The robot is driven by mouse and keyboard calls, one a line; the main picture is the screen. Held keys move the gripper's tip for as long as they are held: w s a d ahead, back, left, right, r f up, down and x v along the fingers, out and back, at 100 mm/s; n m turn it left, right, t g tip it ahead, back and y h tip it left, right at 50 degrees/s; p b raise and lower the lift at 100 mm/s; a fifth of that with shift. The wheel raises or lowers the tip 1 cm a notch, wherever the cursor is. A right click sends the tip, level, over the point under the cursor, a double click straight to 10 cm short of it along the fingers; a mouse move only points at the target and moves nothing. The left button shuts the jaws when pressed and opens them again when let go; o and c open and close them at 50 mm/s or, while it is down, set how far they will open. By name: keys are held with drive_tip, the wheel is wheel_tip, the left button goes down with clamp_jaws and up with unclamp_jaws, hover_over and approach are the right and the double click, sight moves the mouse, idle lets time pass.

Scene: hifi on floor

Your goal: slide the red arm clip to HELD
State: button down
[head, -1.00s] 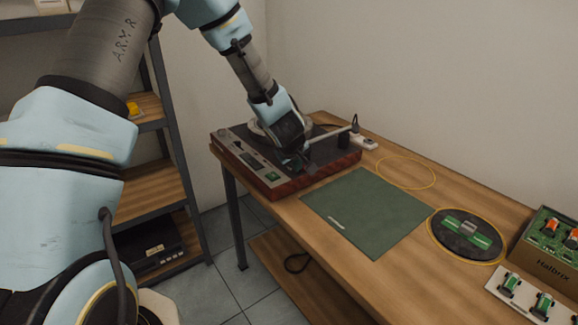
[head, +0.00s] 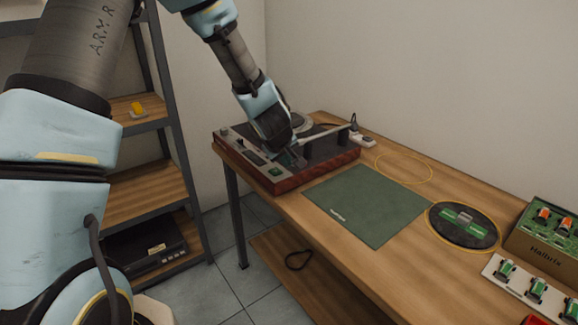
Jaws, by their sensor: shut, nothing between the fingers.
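The record player (head: 315,172) has a dark top and reddish wood sides and stands at the far left end of the workbench. Its light tonearm (head: 328,134) lies over the right part of the top. Part of the round platter (head: 301,122) shows behind my wrist. My gripper (head: 297,162) points down low over the front middle of the player, near the left end of the tonearm. It is shut with nothing in it. I cannot make out the red arm clip or its HELD mark. My gripper and wrist cover that area, and I cannot tell whether the fingers touch anything.
A green mat (head: 368,205) lies right of the player. A dark round pad (head: 462,226) holds green parts. Shelves (head: 150,190) stand at the left.

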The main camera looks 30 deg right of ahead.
drive_tip(key=v, duration=0.7)
idle(0.4)
drive_tip(key=a+r+m+g+y, duration=0.1)
drive_tip(key=a+r+m+y, duration=0.1)
drive_tip(key=a, duration=1.5)
drive_tip(key=s+a+g+y, duration=0.1)
drive_tip(key=s+a, duration=0.3)
drive_tip(key=a, duration=0.5)
drive_tip(key=s+a+g+y, duration=0.1)
drive_tip(key=s+a+g, duration=0.1)
drive_tip(key=a, duration=0.7)
drive_tip(key=shift+s+y, duration=0.3)
drive_tip(key=shift+s, duration=0.55)
